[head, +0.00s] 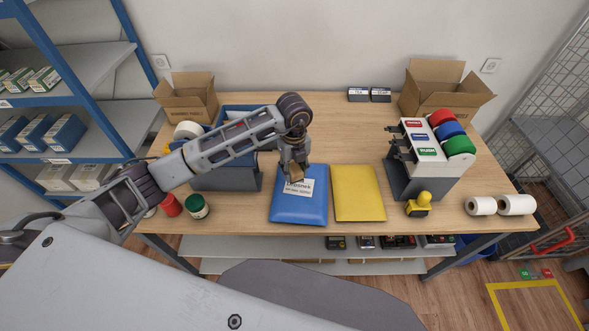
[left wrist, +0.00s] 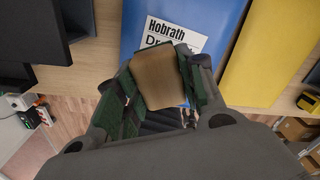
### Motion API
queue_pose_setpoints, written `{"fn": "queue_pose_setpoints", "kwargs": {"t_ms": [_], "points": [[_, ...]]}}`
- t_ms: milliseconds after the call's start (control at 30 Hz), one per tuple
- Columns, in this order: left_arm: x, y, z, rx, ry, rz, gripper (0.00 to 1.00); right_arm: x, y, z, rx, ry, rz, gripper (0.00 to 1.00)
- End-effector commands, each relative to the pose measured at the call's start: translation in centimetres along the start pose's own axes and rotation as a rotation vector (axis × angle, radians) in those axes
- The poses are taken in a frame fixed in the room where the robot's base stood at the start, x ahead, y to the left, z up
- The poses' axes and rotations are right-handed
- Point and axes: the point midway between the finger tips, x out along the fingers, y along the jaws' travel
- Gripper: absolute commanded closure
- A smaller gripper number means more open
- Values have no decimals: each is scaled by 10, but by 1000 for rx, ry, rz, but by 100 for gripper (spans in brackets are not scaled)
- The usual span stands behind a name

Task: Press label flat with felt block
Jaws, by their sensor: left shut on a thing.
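A blue padded mailer (head: 300,207) lies flat on the counter, with a white printed label (head: 297,187) on its upper middle. My left gripper (head: 296,168) is above the mailer, pointing down. It is shut on the tan felt block (left wrist: 157,79), which sits tilted between the green-padded fingers in the left wrist view. The block (head: 297,174) is over the top part of the label and hides some of it; whether it touches the label I cannot tell. The label's printed text shows just beyond the block in the left wrist view (left wrist: 176,30). My right gripper is not in view.
A yellow mailer (head: 358,194) lies just right of the blue one. A tape dispenser (head: 425,160) with coloured rolls and a yellow stamp (head: 419,204) stand farther right. A dark bin (head: 232,177) and a green-lidded jar (head: 196,206) are on the left. Open cardboard boxes stand at the back.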

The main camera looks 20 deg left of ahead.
Motion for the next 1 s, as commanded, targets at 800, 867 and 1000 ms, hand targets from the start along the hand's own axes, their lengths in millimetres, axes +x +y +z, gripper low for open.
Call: {"fn": "queue_pose_setpoints", "kwargs": {"t_ms": [800,867,1000], "points": [[0,-1,7,572,-1,0,89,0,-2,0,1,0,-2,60],[0,-1,7,587,-1,0,89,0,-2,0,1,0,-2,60],[0,-1,7,601,-1,0,89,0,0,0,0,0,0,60]]}}
